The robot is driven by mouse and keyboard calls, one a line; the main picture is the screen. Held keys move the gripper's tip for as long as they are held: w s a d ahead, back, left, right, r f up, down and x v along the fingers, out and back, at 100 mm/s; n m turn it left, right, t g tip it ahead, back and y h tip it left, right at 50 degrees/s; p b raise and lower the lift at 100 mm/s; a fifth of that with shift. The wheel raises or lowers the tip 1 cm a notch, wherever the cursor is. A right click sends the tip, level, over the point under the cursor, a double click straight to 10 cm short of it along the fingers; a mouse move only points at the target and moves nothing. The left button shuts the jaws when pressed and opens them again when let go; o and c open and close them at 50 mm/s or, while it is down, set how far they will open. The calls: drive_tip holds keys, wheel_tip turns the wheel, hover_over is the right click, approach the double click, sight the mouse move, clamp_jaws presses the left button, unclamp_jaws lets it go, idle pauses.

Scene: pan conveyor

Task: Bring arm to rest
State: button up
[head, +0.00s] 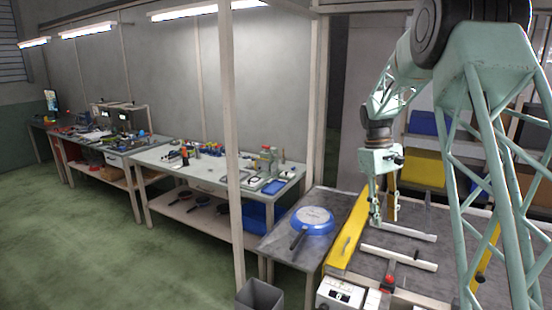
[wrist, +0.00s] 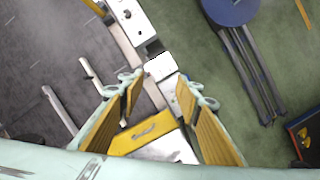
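My arm hangs down at the right in the head view, with my gripper (head: 383,218) pointing down above the grey conveyor surface (head: 385,272). In the wrist view my gripper (wrist: 157,92) has its two yellow-padded fingers well apart, and nothing is between them. The fingers are clear of any object, over the yellow guard and metal parts. A blue pan (head: 313,219) lies bottom up on the grey table end left of the yellow guard, its dark handle towards the front. The pan is not visible in the wrist view.
The yellow guard (head: 347,238) and white bars (head: 398,258) stand near my gripper. A control box (head: 340,294) is at the front. A post (head: 233,150) rises left of the conveyor. A cluttered workbench (head: 205,172) stands behind it. A blue stool (wrist: 228,10) shows in the wrist view.

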drive_tip(key=s+a+r+m+t+b, duration=0.15)
drive_tip(key=s+a+r, duration=0.35)
drive_tip(key=s+r, duration=0.5)
drive_tip(key=s+a+r+m+t+b, duration=0.15)
drive_tip(key=s+a+r, duration=0.4)
drive_tip(key=s, duration=0.95)
drive_tip(key=s+a+f+t+y+b, duration=0.1)
drive_tip(key=s+a+f, duration=0.1)
drive_tip(key=s, duration=1.2)
drive_tip(key=s+a+f+m+t+b, duration=0.1)
drive_tip(key=s+a+f+t+b, duration=0.1)
drive_tip(key=s, duration=1.3)
drive_tip(key=shift+a+y, duration=0.4)
wheel_tip(320, 180, down, 12)
drive_tip(key=b, duration=1.2)
drive_tip(key=shift+f, duration=0.15)
